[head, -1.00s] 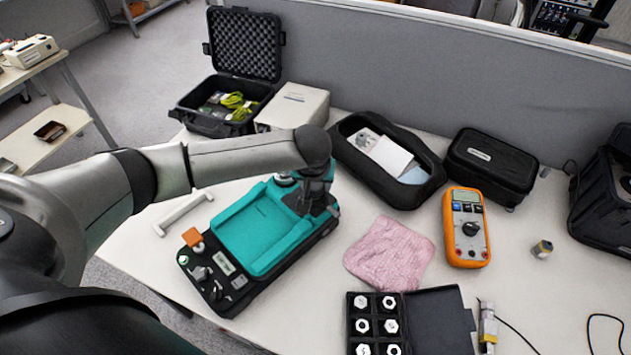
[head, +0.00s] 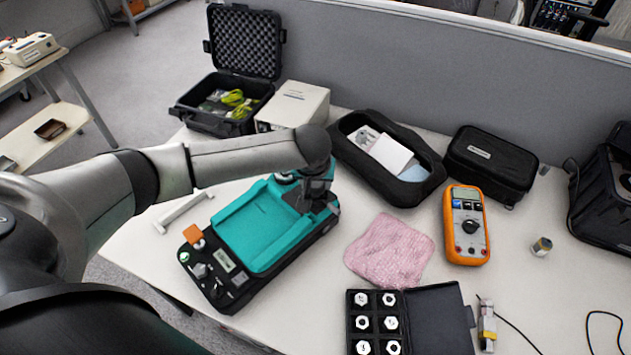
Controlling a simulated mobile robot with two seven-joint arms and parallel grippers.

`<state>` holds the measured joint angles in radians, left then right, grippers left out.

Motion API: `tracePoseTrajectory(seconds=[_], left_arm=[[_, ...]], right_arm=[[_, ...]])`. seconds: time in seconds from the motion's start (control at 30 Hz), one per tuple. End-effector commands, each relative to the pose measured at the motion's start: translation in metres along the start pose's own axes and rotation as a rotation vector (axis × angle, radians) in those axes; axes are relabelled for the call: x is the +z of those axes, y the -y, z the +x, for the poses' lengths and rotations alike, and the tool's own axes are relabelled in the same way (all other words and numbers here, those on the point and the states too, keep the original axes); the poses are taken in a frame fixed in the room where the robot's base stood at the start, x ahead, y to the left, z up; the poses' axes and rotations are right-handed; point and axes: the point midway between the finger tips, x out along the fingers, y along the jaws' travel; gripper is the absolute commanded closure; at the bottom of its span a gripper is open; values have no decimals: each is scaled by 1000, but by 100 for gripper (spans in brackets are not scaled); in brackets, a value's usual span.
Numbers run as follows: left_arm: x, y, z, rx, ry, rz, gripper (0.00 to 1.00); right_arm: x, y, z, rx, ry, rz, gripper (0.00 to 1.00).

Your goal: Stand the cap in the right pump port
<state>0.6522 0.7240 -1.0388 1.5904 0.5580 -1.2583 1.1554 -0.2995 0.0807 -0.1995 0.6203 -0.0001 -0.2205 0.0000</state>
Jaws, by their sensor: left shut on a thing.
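The pump is the teal and black unit (head: 262,228) on the white table, with a control panel and an orange block at its near left end. My left gripper (head: 318,205) points down over the far right end of the pump. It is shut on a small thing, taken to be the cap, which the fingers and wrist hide. The right pump port is hidden under this gripper, so I cannot tell whether the cap touches it. My right gripper is not in view.
A white handle-like bar (head: 183,212) lies left of the pump. A pink cloth (head: 390,252), an orange multimeter (head: 466,225) and a small metal cylinder (head: 541,246) lie to the right. A black case of hex pieces (head: 440,320) is in front. Black pouches and a white box stand behind.

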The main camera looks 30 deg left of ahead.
Motion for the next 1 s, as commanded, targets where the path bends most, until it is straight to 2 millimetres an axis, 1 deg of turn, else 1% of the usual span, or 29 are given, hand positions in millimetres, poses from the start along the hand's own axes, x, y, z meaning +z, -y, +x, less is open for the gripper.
tracePoseTrajectory(seconds=[0.03, 0.37, 0.83, 0.87, 1.0], left_arm=[[4, 1, 3, -3, 7, 1, 100], [9, 1, 9, -5, 13, 2, 100], [11, 0, 10, -3, 16, 2, 100], [11, 0, 10, -3, 16, 2, 44], [11, 0, 10, -3, 17, 2, 29]], right_arm=[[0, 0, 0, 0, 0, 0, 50], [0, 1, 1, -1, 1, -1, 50], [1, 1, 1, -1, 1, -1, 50], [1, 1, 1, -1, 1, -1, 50], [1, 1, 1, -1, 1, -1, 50]])
